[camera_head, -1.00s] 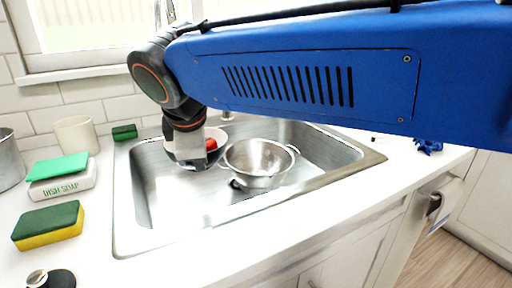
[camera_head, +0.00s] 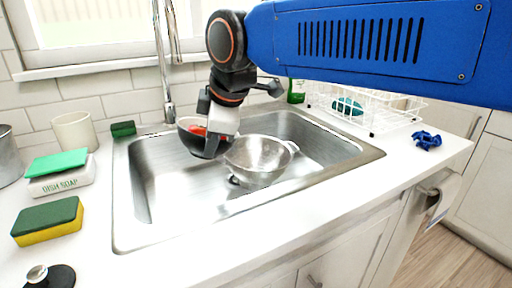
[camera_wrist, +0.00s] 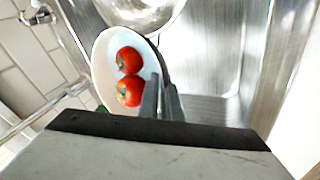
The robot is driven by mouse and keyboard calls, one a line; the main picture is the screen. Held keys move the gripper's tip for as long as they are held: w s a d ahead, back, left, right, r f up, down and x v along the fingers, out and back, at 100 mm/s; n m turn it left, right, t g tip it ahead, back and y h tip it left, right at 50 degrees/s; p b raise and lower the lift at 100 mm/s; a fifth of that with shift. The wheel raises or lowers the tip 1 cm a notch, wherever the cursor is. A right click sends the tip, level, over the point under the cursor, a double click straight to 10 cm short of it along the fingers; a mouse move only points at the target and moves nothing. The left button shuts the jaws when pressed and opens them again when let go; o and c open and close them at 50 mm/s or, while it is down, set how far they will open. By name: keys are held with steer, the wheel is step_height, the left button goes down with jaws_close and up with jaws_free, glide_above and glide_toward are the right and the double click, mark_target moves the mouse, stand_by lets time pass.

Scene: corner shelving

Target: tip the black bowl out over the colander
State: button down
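The black bowl (camera_head: 191,140) has a dark outside and a pale inside. It is at the back left of the sink, beside the colander, and holds two red tomatoes (camera_wrist: 128,76). My gripper (camera_wrist: 163,88) has its fingers on either side of the bowl's rim (camera_wrist: 104,62), closed on it. In the head view my gripper (camera_head: 208,146) partly hides the bowl's right side. The metal colander (camera_head: 258,164) stands in the sink just right of my gripper. Its edge also shows at the top of the wrist view (camera_wrist: 142,14).
The steel sink (camera_head: 165,205) has a tall faucet (camera_head: 162,60) behind it. A white dish rack (camera_head: 385,115) stands to the right. A sponge (camera_head: 47,224), a dish soap box (camera_head: 62,184) and a white cup (camera_head: 75,132) are on the left counter. The sink's front left is clear.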

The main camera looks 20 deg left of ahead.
mark_target(237, 137)
steer(key=shift+w+d+r+g, duration=0.35)
steer(key=shift+w+g, duration=0.05)
steer(key=shift+w, duration=0.05)
steer(key=shift+w+d+r+y, duration=0.15)
steer(key=shift+y, duration=0.25)
steer(key=shift+w+d+r+g, duration=0.15)
steer(key=shift+w+r+g, duration=0.1)
steer(key=shift+g, duration=0.15)
steer(key=shift+w+d+m+y, duration=0.25)
steer(key=shift+w+m+y, duration=0.05)
steer(key=shift+y, duration=0.1)
steer(key=shift+w+d+f+g+y, duration=0.1)
steer(key=shift+w+d+g+y, duration=0.2)
steer(key=shift+w+d+g, duration=0.25)
steer(key=shift+w+d+f+m+g+y+b, duration=0.15)
steer(key=shift+w+m+g+y+b, duration=0.2)
steer(key=shift+g+y+b, duration=0.2)
stand_by(0.8)
steer(key=shift+w+d+r+m+g+y+b, duration=0.25)
steer(key=shift+r+g+y+b, duration=0.2)
steer(key=shift+b, duration=0.15)
steer(key=shift+w+d+r+m+g+y+b, duration=0.15)
steer(key=shift+w+r+g+y+b, duration=0.15)
steer(key=shift+r+g+b, duration=0.25)
stand_by(0.7)
steer(key=shift+w+d+r+y+b, duration=0.2)
steer(key=shift+y+b, duration=0.1)
steer(key=shift+y, duration=0.1)
